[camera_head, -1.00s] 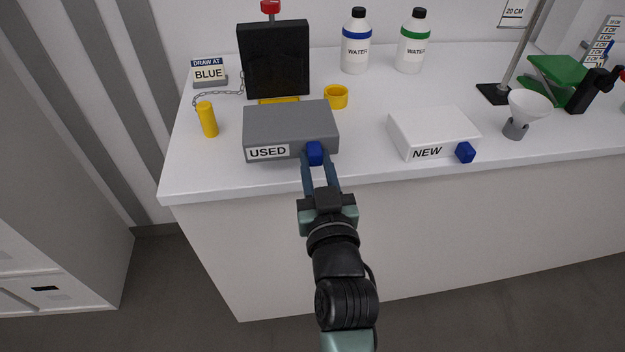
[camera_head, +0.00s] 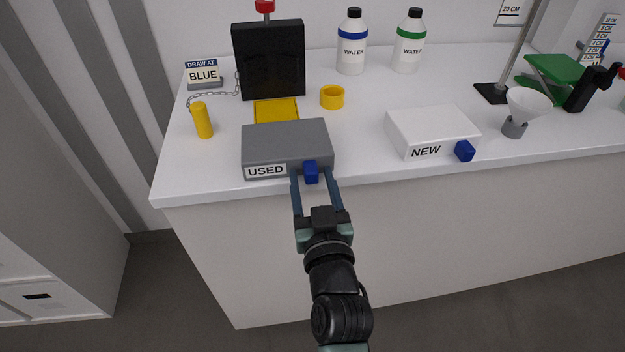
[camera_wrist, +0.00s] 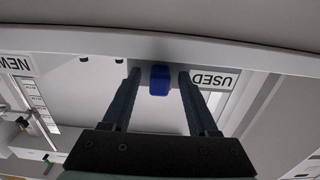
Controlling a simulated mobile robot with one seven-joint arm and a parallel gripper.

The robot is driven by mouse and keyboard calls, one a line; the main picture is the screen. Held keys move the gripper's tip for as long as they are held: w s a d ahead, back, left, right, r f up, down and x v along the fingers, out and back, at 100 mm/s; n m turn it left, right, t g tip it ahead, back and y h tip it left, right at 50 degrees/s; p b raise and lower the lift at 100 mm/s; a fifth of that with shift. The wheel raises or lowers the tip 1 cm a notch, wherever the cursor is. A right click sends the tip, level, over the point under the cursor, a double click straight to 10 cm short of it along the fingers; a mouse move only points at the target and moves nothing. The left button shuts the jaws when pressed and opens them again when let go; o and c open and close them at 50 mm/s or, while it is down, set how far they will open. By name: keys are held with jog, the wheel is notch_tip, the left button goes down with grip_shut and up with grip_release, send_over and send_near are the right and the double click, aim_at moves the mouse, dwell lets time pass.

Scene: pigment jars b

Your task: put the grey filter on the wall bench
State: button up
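The grey filter is the flat grey box labelled USED (camera_head: 285,137), with a blue knob (camera_head: 311,172) on its front face. It lies on the white bench top at the front edge, in front of a yellow pad (camera_head: 276,110). My gripper (camera_head: 313,178) is open at the front of the box, one finger on each side of the knob. In the wrist view the knob (camera_wrist: 160,80) sits between the fingers with a gap on both sides, and the USED label (camera_wrist: 212,79) appears upside down.
A black upright holder (camera_head: 269,60) stands behind the yellow pad. A white box labelled NEW (camera_head: 432,130) lies to the right. A yellow cylinder (camera_head: 202,120), a yellow ring (camera_head: 332,96) and two water bottles (camera_head: 351,45) stand nearby. Bench top between the two boxes is clear.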

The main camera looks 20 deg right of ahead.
jog(key=shift+r, duration=0.1)
jog(key=b+v, duration=0.2)
jog(key=v, duration=1)
jog(key=shift+r, duration=0.1)
jog(key=w+a+r+n+t+y, duration=0.1)
jog(key=w+a+r+t, duration=0.15)
jog(key=r, duration=0.55)
jog(key=w+a+r+n+t+y, duration=0.1)
jog(key=w+a+r+n+y, duration=0.15)
jog(key=r, duration=0.55)
jog(key=w+a+r+t, duration=0.1)
jog(key=a+r+t, duration=0.15)
jog(key=r, duration=0.55)
jog(key=s+a+r+t, duration=0.2)
jog(key=s+a+r, duration=0.1)
jog(key=r, duration=0.6)
jog(key=s+a+r+t+y, duration=0.1)
jog(key=s+a+r+t, duration=0.1)
jog(key=r, duration=0.7)
jog(key=shift+s+a+r, duration=0.15)
jog(key=shift+s+a, duration=0.45)
jog(key=shift+a, duration=0.5)
